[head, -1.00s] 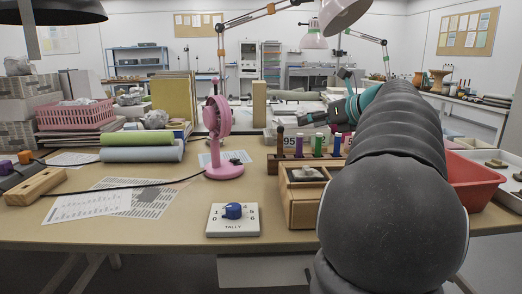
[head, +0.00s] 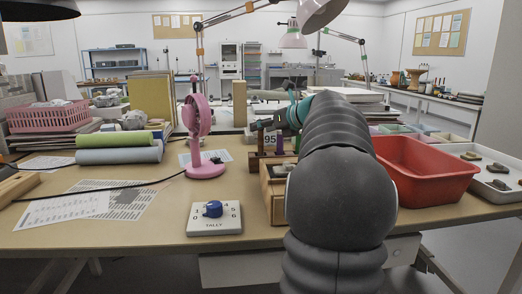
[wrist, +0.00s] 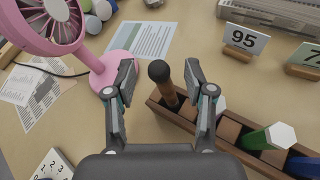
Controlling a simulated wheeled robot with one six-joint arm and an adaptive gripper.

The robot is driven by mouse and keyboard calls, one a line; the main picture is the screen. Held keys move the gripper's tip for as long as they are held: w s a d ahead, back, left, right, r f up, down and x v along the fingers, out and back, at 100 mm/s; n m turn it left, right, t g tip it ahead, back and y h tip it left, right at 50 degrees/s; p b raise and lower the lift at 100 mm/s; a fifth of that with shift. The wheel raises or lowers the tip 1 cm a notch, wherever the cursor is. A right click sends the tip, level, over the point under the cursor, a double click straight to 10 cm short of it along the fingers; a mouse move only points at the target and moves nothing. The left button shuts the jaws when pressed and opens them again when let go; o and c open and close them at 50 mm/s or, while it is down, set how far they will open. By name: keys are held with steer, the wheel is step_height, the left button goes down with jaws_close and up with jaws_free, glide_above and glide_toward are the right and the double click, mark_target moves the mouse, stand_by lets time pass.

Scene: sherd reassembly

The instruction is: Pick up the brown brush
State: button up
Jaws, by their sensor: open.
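The brown brush (wrist: 166,88) stands in the left end of a wooden rack (wrist: 226,140) in the wrist view, its brown handle topped by a dark round knob. My gripper (wrist: 158,68) is open, with one finger on each side of the brush in the picture and visible gaps between. I cannot tell how far above or below the knob the fingertips are. In the head view, my arm hides most of the rack, and the gripper (head: 264,126) shows small near the 95 card.
Green (wrist: 268,137) and blue pens or brushes stand farther along the rack. A pink fan (wrist: 95,55) is close on the left. The 95 card (wrist: 244,39) stands behind. A tally box (head: 214,218) and red bin (head: 425,170) flank my arm.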

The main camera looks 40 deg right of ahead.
steer(key=shift+x, duration=0.9)
jaws_close()
steer(key=shift+r, duration=0.1)
